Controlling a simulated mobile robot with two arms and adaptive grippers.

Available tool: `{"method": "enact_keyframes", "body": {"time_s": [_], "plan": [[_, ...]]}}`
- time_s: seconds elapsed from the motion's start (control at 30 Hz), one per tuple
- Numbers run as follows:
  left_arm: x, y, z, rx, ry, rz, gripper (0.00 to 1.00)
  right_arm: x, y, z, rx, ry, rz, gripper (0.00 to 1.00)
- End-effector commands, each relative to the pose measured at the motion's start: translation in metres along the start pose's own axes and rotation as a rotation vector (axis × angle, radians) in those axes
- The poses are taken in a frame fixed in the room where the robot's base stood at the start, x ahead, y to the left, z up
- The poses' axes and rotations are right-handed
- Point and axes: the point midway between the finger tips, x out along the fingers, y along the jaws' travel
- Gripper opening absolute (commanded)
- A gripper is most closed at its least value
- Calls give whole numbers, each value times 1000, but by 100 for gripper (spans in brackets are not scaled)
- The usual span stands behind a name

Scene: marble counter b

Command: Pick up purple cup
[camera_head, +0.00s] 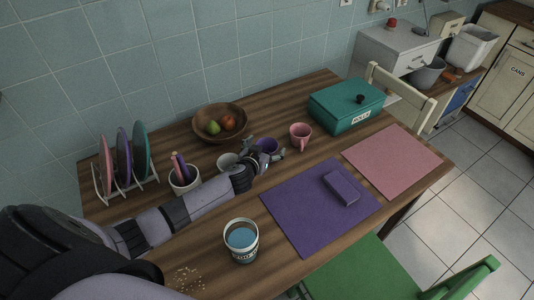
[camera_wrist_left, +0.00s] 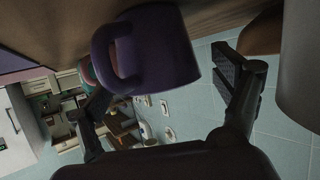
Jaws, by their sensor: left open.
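The purple cup (camera_head: 267,145) stands on the wooden table between a white cup and a pink cup, partly hidden by my left gripper (camera_head: 270,156). In the left wrist view the purple cup (camera_wrist_left: 160,45) is large, with its handle toward the camera and to the left. The left gripper (camera_wrist_left: 157,70) is open, with one finger on each side of the cup. A gap shows beside the right finger; I cannot tell whether the left finger touches the cup. My right gripper is not in view.
The pink cup (camera_head: 300,132) is close to the right and the white cup (camera_head: 227,161) close to the left. A fruit bowl (camera_head: 208,133) is behind. A teal box (camera_head: 335,108), a purple placemat (camera_head: 290,210) and a tin can (camera_head: 242,252) are also on the table.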

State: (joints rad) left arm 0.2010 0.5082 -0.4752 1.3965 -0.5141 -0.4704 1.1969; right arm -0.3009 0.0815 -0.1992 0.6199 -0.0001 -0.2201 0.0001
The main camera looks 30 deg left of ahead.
Motion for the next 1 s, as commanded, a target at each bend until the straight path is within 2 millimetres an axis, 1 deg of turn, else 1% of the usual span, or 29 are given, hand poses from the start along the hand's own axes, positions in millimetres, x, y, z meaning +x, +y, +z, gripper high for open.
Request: {"method": "enact_keyframes", "body": {"time_s": [0.1, 0.3, 1.0], "plan": [[4, 1, 0, 0, 0, 1, 87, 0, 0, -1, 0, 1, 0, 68], [4, 1, 0, 0, 0, 1, 86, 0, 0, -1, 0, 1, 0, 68], [3, 0, 0, 1, 0, 1, 40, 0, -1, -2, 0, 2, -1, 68]]}}
